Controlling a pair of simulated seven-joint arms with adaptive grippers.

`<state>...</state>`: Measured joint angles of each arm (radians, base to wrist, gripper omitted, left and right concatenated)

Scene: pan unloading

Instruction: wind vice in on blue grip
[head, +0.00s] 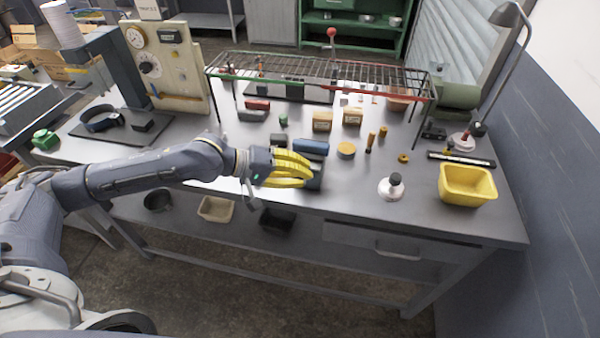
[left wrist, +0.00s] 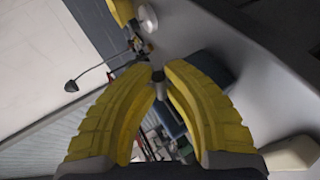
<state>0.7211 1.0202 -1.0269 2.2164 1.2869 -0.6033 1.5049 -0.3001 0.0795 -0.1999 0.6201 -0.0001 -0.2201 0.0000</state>
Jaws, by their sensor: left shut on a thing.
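My left gripper (head: 308,171) reaches in from the left, its yellow fingers at a dark grey-green block, which looks like the vice (head: 316,183), near the table's front edge. The fingers partly hide the block. A blue cylinder, probably the blue grip (head: 311,146), lies just behind the fingers; whether it sits in the vice's jaws I cannot tell. In the left wrist view the fingers (left wrist: 159,76) close around a thin grey rod with a dark knob (left wrist: 156,76), apparently the vice handle. Dark blue-green parts (left wrist: 168,120) show behind it. My right gripper is not in view.
A wire rack (head: 320,68) stands over the back of the workbench (head: 350,215). A round-based white piece with a black knob (head: 392,188) and a yellow bin (head: 467,184) stand to the right. Wooden blocks (head: 322,121) and small parts lie behind. A lamp (head: 510,16) overhangs the right end.

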